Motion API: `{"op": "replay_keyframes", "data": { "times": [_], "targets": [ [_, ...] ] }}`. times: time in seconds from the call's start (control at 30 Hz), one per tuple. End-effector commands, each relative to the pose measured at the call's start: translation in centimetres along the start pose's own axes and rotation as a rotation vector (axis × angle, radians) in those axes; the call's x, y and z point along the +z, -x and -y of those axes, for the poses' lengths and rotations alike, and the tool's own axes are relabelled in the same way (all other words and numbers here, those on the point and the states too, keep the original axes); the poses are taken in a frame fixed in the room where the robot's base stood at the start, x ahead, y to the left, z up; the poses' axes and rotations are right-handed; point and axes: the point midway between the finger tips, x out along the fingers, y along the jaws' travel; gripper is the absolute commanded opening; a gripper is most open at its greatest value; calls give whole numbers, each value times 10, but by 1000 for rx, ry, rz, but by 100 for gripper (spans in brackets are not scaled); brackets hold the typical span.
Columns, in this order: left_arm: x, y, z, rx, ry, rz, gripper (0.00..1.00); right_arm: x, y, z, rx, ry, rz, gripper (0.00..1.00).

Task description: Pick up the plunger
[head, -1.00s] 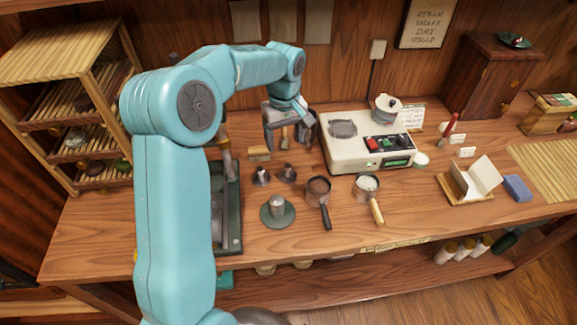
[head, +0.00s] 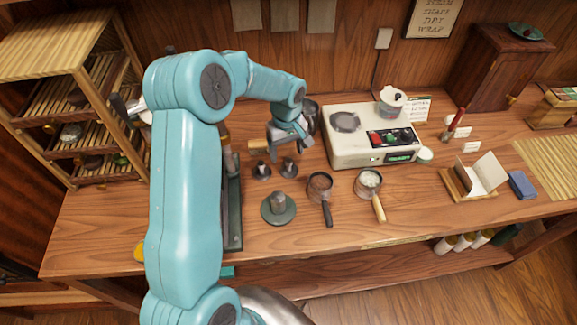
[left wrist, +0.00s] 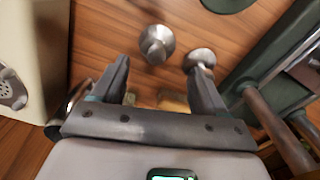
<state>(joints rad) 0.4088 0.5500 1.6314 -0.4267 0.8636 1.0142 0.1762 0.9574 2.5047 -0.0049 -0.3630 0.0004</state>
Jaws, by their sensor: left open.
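Two small metal pieces with round bases and dark upright stems stand on the table in the head view, the right one (head: 289,167) and the left one (head: 262,170). Either may be the plunger; I cannot tell which. They also show in the left wrist view, one ahead between my fingers (left wrist: 157,42) and one by the right fingertip (left wrist: 200,60). My left gripper (head: 290,144) is open and empty, just behind the right piece; its fingers (left wrist: 158,68) point down at the table. A green disc (head: 279,216) with a metal cylinder on it stands nearer. My right gripper does not show.
A cream machine (head: 350,150) stands close to the right of the gripper. A dark green press (head: 233,200) is at the left, partly behind my arm. Two handled pans (head: 320,184) (head: 369,180) lie to the right. A slatted rack (head: 75,60) stands at far left.

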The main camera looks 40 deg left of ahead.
Motion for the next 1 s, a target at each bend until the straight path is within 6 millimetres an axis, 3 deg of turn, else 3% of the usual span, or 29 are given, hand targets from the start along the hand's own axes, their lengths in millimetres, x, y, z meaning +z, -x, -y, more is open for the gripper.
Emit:
{"op": "replay_keyframes", "data": {
  "times": [0.27,0.5,0.77,0.87,0.93,1.0],
  "targets": [
    [1,-24,-2,-3,-2,3,73,0,11,4,0,0,0,53],
    [3,-60,-4,-1,0,1,73,0,22,8,0,0,0,53],
    [2,-66,-5,1,0,0,73,0,22,8,0,0,0,53],
    [2,-66,-5,1,0,0,47,0,22,8,0,0,0,53],
    [2,-66,-5,1,0,0,24,0,22,8,0,0,0,53],
    [2,-65,-5,2,0,0,24,1,22,8,0,0,0,53]
  ]
}}
